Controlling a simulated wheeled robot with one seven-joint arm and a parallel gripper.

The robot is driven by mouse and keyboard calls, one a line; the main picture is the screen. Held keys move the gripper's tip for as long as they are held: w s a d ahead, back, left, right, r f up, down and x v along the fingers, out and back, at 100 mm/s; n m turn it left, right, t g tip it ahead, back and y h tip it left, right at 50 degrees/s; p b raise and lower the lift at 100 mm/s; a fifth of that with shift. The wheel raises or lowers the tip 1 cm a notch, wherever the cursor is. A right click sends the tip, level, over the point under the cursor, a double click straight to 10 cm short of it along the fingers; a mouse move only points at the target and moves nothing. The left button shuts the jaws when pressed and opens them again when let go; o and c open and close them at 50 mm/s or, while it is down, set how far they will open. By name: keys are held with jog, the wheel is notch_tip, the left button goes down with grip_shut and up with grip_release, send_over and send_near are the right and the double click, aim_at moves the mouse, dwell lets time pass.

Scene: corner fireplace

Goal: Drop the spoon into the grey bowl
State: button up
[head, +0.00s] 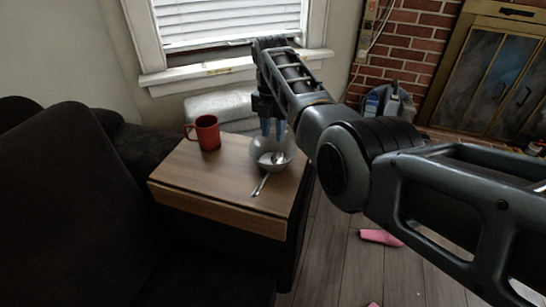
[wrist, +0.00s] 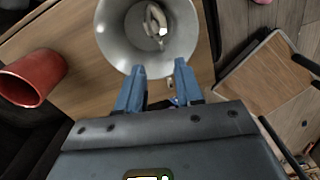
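The grey bowl (head: 286,162) stands on the small wooden table. Its open inside shows at the top of the wrist view (wrist: 115,30). A thin metallic spoon (head: 261,184) shows at the bowl's near side in the head view; I cannot tell whether its upper end is inside the bowl. In the wrist view the fingertips (wrist: 160,68) are open near the bowl's rim, with no spoon clearly held.
A red mug (head: 207,132) stands left of the bowl, also in the wrist view (wrist: 33,78). The wooden table (head: 225,175) has clear top at its front left. A dark sofa (head: 70,200) is left, a window sill behind. Pink items (head: 380,237) lie on the floor.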

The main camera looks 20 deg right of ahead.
notch_tip(320, 180, up, 8)
jog(key=p, duration=0.1)
dwell(0.4)
jog(key=shift+a+f, duration=0.1)
jog(key=shift+f, duration=0.05)
